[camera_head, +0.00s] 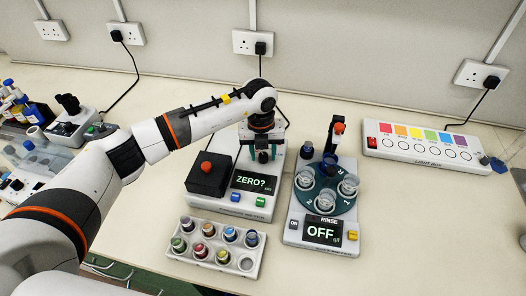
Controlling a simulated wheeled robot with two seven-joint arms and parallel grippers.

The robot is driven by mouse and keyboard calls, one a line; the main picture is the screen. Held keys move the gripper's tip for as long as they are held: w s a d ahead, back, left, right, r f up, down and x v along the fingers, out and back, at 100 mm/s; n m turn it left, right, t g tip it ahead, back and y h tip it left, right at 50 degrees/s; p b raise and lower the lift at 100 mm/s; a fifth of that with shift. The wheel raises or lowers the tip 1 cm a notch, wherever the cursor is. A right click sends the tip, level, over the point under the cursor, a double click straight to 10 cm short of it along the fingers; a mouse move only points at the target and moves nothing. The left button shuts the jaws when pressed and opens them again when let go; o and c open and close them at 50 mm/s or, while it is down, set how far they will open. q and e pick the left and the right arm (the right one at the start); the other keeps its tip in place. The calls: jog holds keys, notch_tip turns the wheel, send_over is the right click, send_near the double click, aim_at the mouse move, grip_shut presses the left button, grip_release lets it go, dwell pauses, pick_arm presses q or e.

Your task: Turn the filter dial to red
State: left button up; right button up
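The meter (258,203) is a white box with a dark display reading "ZERO?", a blue and a green button, and a black block with a red knob (206,167) on its left. My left gripper (263,156) points down over the back of the meter, just behind the display. Something dark shows at its fingertips, but I cannot tell whether the fingers are open or shut on it. No filter dial can be made out; the gripper covers that part of the meter. My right gripper is not in view.
A rack (214,264) of coloured vials stands in front of the meter. To the right is the rinse unit (321,236), reading "OFF", with glass cups on a round plate. A light box (426,151) with a colour strip stands at the back right. The front right bench is clear.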

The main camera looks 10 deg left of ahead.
aim_at(261, 155)
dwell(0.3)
pick_arm(q)
jog(key=shift+r, duration=0.3)
notch_tip(261, 155, up, 11)
jog(key=b, duration=0.4)
jog(key=shift+a+r, duration=0.15)
jog(key=shift+a, duration=0.1)
jog(key=shift+s, duration=0.1)
